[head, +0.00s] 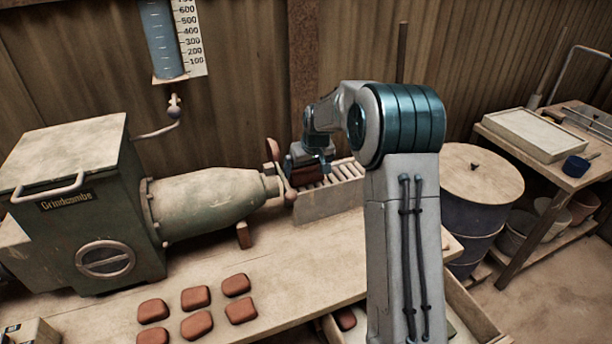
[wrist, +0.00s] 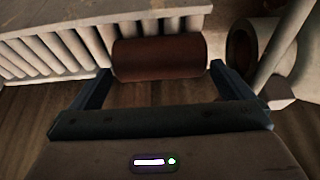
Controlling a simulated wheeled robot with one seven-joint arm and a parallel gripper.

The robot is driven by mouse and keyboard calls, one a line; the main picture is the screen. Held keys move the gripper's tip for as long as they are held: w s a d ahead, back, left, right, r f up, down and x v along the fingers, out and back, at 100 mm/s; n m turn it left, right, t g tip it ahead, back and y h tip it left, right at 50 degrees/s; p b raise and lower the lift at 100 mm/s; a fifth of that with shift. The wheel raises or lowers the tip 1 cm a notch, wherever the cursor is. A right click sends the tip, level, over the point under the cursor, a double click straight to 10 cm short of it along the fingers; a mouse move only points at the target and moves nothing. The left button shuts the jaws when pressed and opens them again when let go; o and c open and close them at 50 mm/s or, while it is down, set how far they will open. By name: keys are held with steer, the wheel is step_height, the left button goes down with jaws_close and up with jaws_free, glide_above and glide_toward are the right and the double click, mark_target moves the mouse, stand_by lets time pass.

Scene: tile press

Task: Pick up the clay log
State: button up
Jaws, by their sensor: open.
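The clay log (wrist: 160,60) is a reddish-brown cylinder lying across the pale rollers at the end of the rack nearest the nozzle. In the head view a reddish-brown part of it shows under my gripper (head: 312,165), mostly hidden. In the wrist view my gripper (wrist: 162,72) is open, with one fingertip near each end of the log. The fingertips are level with the log's near side. I cannot tell whether they touch it.
The roller rack (head: 333,197) stands on the bench beside the green press (head: 205,200). The press nozzle (wrist: 245,55) and a pale lever are close to the right fingertip. Several clay pieces (head: 196,297) lie on the bench front. A blue drum (head: 480,195) stands at right.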

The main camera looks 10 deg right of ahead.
steer(key=shift+x, duration=1.2)
steer(key=c, duration=0.8)
steer(key=shift+c, duration=0.8)
steer(key=shift+r, duration=0.15)
